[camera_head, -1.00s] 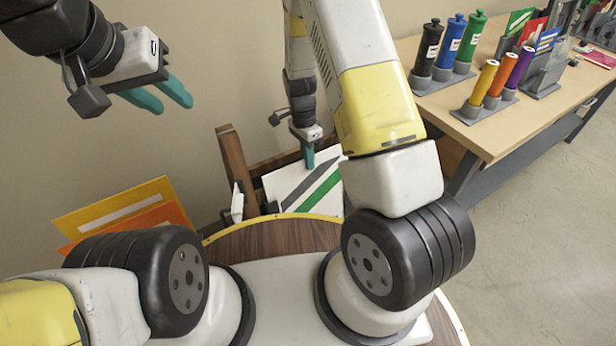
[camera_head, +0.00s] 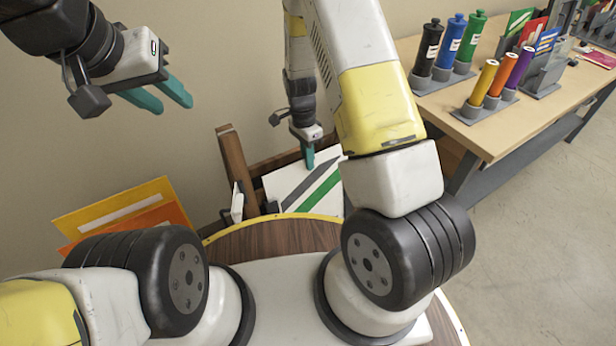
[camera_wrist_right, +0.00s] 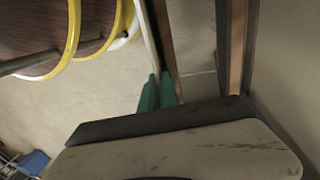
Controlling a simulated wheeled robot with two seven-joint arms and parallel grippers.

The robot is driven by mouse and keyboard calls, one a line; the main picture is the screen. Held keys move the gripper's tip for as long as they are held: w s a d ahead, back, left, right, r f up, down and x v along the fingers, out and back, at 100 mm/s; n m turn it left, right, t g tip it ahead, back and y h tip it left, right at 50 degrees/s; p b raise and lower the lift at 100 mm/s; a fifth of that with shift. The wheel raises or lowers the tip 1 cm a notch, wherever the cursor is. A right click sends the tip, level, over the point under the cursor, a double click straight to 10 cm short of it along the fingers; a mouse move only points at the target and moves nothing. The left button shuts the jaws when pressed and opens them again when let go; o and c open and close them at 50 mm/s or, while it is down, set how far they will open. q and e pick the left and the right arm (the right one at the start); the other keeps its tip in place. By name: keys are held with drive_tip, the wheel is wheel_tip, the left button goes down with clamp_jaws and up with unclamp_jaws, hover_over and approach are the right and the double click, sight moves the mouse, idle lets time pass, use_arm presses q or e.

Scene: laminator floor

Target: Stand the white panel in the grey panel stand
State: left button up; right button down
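The white panel (camera_head: 294,186) has a grey and a green diagonal stripe. It leans by a brown wooden frame near the wall, in the middle of the head view. My right gripper (camera_head: 308,159) points down at its top edge. In the right wrist view, the teal fingers (camera_wrist_right: 159,91) are close together around the panel's pale edge (camera_wrist_right: 149,40); they look shut on it. My left gripper (camera_head: 158,97) is open and empty, high at the left, with its fingers apart. I cannot clearly make out a grey panel stand for the panel. My right arm hides part of the area.
The wooden frame (camera_head: 234,165) stands close behind the white panel. Yellow and orange panels (camera_head: 125,210) are at the left by the wall. A table (camera_head: 492,137) at the right bears bottles (camera_head: 428,48), coloured tubes (camera_head: 484,84) and grey holders. Bare floor (camera_head: 545,240) lies at the right.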

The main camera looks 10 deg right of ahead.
idle(0.3)
drive_tip(key=w+a+r, duration=0.1)
drive_tip(key=w+r, duration=0.1)
drive_tip(key=r, duration=1.4)
drive_tip(key=w+a+r, duration=0.1)
drive_tip(key=w+r, duration=0.2)
drive_tip(key=r, duration=1.4)
drive_tip(key=shift+w+r, duration=0.25)
drive_tip(key=shift+r, duration=0.05)
idle(0.5)
drive_tip(key=shift+a, duration=0.1)
